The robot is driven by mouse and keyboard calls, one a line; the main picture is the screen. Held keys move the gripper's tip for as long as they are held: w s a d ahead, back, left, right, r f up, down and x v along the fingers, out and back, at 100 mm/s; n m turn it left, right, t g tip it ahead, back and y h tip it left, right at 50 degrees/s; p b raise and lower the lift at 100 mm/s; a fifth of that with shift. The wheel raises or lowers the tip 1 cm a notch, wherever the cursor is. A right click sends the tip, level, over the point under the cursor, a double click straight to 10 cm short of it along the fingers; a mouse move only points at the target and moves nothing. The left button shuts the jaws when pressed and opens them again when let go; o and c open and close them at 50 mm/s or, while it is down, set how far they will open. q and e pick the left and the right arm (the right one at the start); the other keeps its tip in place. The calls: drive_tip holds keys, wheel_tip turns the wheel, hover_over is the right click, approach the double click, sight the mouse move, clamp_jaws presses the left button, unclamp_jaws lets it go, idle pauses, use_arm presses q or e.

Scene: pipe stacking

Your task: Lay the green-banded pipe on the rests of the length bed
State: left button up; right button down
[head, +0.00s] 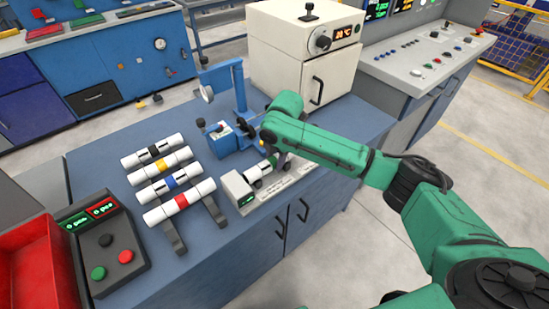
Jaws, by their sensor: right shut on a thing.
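The green-banded pipe (257,172) is white with a dark green band and shows in the head view just behind the front edge of the bench. My right gripper (279,158) is shut on it, and its arm comes in from the right. The forearm and wrist hide the pipe's far end and most of the fingers. The length bed (235,188) has a grey end block with a small green display and a pale scale strip along the bench edge. The pipe is over or on the bed; I cannot tell whether it touches the rests. My left gripper is not in view.
Several white pipes with black, yellow, blue and red bands (180,202) lie on a dark rack (218,217) to the left. A blue vise-like fixture (228,138) stands behind the bed.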

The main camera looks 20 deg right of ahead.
drive_tip(key=shift+f, duration=0.3)
drive_tip(key=shift+c, duration=1.3)
unclamp_jaws()
drive_tip(key=shift+r, duration=0.1)
wheel_tip(320, 180, up, 14)
drive_tip(key=s+d, duration=0.1)
drive_tip(key=s, duration=0.1)
drive_tip(key=shift+s+b, duration=0.35)
drive_tip(key=shift+b, duration=0.05)
